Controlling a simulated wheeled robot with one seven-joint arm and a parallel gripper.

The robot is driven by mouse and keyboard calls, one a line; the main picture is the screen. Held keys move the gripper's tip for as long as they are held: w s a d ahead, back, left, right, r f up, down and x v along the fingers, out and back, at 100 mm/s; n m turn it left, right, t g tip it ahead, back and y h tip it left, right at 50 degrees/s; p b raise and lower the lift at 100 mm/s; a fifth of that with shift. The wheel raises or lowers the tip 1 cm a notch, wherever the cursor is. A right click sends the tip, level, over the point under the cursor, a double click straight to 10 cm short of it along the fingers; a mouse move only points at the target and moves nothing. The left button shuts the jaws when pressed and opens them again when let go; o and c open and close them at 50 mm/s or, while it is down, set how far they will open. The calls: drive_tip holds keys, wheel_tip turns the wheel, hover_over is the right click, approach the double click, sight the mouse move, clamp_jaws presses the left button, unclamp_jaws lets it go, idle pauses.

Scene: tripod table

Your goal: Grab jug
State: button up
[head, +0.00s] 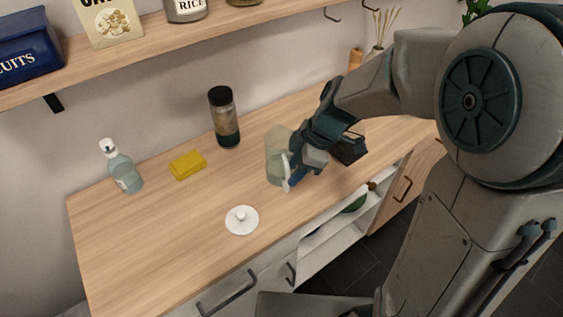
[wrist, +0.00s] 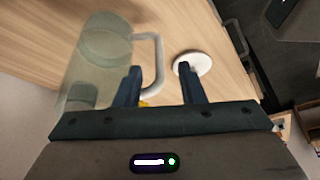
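The jug (head: 275,150) is clear, greenish glass with a pale handle and stands on the wooden counter. In the wrist view the jug (wrist: 92,58) is at the upper left, its handle (wrist: 157,62) pointing right. My gripper (head: 294,176) is beside the jug on its handle side. In the wrist view my gripper (wrist: 160,70) is open, with the upright bar of the handle in line between its two dark fingers. The left finger overlaps the gap between handle and body. I cannot tell whether either finger touches the handle.
A white round lid (head: 242,222) with a knob lies in front of the jug. A dark-capped jar (head: 224,118), yellow sponge (head: 187,165) and soap bottle (head: 124,170) stand behind and to the left. A shelf (head: 150,52) runs above. The counter's front left is clear.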

sight(288, 191)
drive_tip(key=x, duration=0.4)
drive_tip(key=shift+f, duration=0.2)
clamp_jaws()
drive_tip(key=shift+r, duration=0.25)
drive_tip(key=shift+r, duration=0.75)
drive_tip(key=s+d+r+b, duration=0.1)
drive_tip(key=d+r+b, duration=0.1)
drive_tip(key=d+r, duration=0.7)
drive_tip(key=shift+s+d, duration=0.3)
drive_tip(key=shift+d, duration=0.95)
